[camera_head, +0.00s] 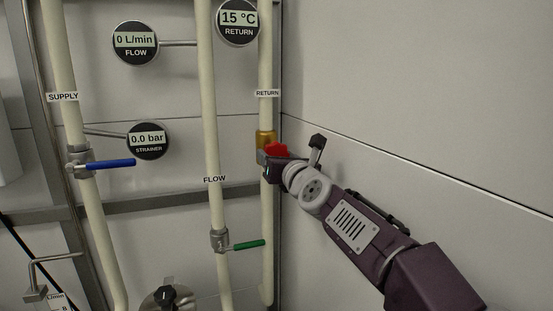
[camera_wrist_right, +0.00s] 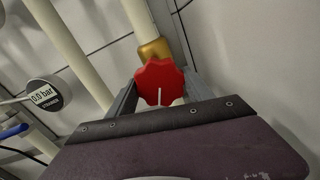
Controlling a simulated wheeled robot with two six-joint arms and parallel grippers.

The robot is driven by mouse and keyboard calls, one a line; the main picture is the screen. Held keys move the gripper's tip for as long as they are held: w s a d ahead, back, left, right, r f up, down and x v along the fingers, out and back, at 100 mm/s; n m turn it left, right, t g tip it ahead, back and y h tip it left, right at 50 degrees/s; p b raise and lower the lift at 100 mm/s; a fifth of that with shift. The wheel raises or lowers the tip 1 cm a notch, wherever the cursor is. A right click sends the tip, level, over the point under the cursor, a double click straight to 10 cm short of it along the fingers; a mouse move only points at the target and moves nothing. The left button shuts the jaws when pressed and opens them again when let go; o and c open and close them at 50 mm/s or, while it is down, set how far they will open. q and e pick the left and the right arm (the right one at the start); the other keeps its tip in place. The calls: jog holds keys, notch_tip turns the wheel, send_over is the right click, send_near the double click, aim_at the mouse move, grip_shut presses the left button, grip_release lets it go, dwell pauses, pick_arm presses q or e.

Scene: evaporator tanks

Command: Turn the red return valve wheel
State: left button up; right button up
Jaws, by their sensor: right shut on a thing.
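The red return valve wheel (camera_head: 277,149) sits on the brass valve body (camera_head: 265,137) of the return pipe, below the RETURN label, in the head view. It is partly hidden by my right gripper (camera_head: 272,160), which reaches it from the lower right. In the right wrist view the scalloped red wheel (camera_wrist_right: 160,82) lies between the two fingers of my right gripper (camera_wrist_right: 158,92), which is shut on it. A white mark on the wheel points down in that view. The brass body (camera_wrist_right: 155,48) shows behind the wheel. My left gripper is not in view.
The supply pipe has a blue lever (camera_head: 112,164) and the flow pipe has a green lever (camera_head: 249,245). Gauges read 0 L/min flow (camera_head: 135,42), 15 °C return (camera_head: 238,19) and 0.0 bar strainer (camera_head: 148,140). A plain wall (camera_head: 420,90) stands close on the right.

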jog(key=shift+a+f+m, duration=0.1)
jog(key=shift+f+m, duration=0.05)
jog(key=shift+m, duration=1.75)
jog(key=o, duration=1.4)
jog(key=shift+c, duration=0.2)
jog(key=b+v, duration=0.1)
jog(key=v, duration=0.8)
